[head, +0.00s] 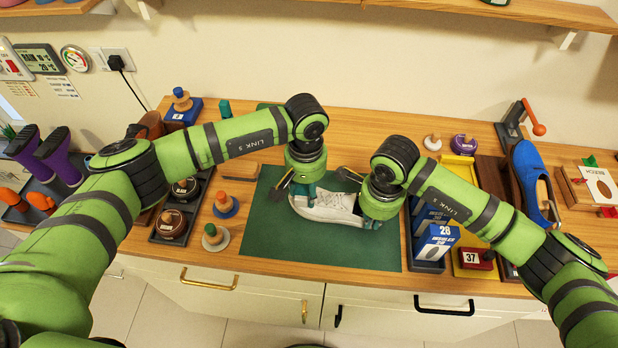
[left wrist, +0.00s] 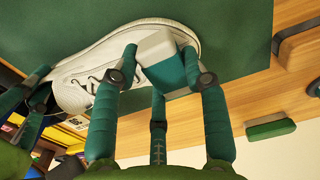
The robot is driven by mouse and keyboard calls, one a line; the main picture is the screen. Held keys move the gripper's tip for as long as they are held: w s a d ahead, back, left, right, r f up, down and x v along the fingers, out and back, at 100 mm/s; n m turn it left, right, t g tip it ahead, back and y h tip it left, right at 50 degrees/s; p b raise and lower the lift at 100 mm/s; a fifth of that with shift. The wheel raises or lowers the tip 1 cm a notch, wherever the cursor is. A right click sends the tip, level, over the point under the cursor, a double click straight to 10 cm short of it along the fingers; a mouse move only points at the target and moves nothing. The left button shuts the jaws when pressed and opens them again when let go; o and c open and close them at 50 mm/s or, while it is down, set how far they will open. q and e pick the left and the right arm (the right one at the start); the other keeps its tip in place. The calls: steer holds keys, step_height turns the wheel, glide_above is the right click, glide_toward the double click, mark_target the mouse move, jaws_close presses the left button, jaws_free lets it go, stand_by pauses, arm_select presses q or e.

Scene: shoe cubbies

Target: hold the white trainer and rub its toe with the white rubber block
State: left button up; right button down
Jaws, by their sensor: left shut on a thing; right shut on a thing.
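The white trainer (head: 330,208) lies on the green mat (head: 280,242), partly covered by my arms. My left gripper (head: 301,194) is over its left end. The left wrist view shows it shut on the white rubber block (left wrist: 157,47), which has a teal lower part. The block is right at the trainer's toe (left wrist: 187,35); I cannot tell whether they touch. My right gripper (head: 372,222) is at the trainer's right end, shut on it. Its fingers also show by the heel at the left of the left wrist view (left wrist: 28,112).
A wooden brush (head: 238,170) lies left of the mat. Blue boxes (head: 436,243) and a blue shoe (head: 533,180) stand to the right. The front of the mat is clear.

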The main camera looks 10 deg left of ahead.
arm_select(q)
steer(key=shift+s+a, duration=0.2)
steer(key=shift+s, duration=0.95)
steer(key=shift+w+r, duration=0.1)
steer(key=shift+w, duration=0.25)
steer(key=shift+w+d+f, duration=0.1)
steer(key=shift+w+f, duration=0.1)
steer(key=shift+w, duration=0.1)
steer(key=shift+w+d+r, duration=0.1)
steer(key=shift+w+d, duration=0.1)
steer(key=shift+w, duration=0.9)
steer(key=shift+w+d, duration=0.2)
steer(key=shift+w, duration=0.9)
step_height(320, 180, up, 8)
arm_select(e)
steer(key=c, duration=1.3)
jaws_free()
